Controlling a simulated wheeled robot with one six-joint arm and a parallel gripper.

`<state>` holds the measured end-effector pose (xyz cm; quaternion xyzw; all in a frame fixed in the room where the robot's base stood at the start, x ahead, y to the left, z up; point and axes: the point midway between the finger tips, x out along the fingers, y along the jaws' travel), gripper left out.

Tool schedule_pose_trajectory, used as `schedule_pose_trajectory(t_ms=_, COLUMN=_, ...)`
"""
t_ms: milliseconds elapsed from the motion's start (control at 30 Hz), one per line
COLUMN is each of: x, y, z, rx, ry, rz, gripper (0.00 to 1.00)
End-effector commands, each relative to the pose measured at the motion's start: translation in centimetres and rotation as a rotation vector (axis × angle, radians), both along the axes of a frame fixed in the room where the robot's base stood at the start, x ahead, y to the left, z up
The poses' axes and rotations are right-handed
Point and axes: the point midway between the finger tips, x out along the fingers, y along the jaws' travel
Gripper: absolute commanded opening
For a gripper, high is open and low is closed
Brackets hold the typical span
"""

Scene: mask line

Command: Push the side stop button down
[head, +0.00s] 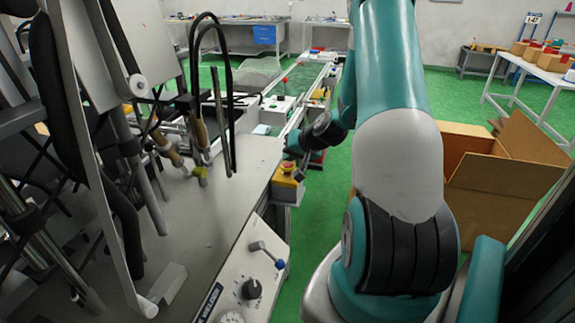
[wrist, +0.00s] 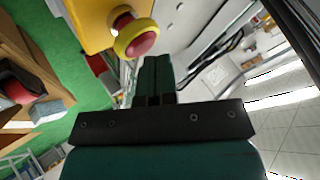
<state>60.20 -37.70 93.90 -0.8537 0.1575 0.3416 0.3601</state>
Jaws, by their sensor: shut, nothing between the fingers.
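The side stop button (head: 288,167) is a red mushroom head on a yellow box (head: 285,189) at the right edge of the grey machine. In the wrist view the red button (wrist: 141,42) has a yellow ring around its base and stands out from the yellow box (wrist: 90,22) at the top. My gripper (head: 294,147) is just above and behind the button in the head view. In the wrist view my gripper (wrist: 156,62) has its dark fingers together with nothing between them. Its tips appear close beside the button; I cannot tell whether they touch it.
The machine's grey top (head: 215,215) carries a lever, a black knob (head: 251,289) and upright rods with cables at left. An open cardboard box (head: 500,190) stands on the green floor to the right. White tables line the back and right.

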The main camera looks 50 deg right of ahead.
Motion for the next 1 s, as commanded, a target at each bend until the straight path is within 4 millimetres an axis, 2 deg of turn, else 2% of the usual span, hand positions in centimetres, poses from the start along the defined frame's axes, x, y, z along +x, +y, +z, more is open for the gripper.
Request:
schedule_pose_trajectory(t_ms=600, x=0.0, y=0.0, z=-0.6, rx=0.001, ry=0.001, rz=0.001, gripper=0.00)
schedule_pose_trajectory(t_ms=1000, x=0.0, y=0.0, z=1.1, rx=0.001, ry=0.000, rz=-0.001, gripper=0.00)
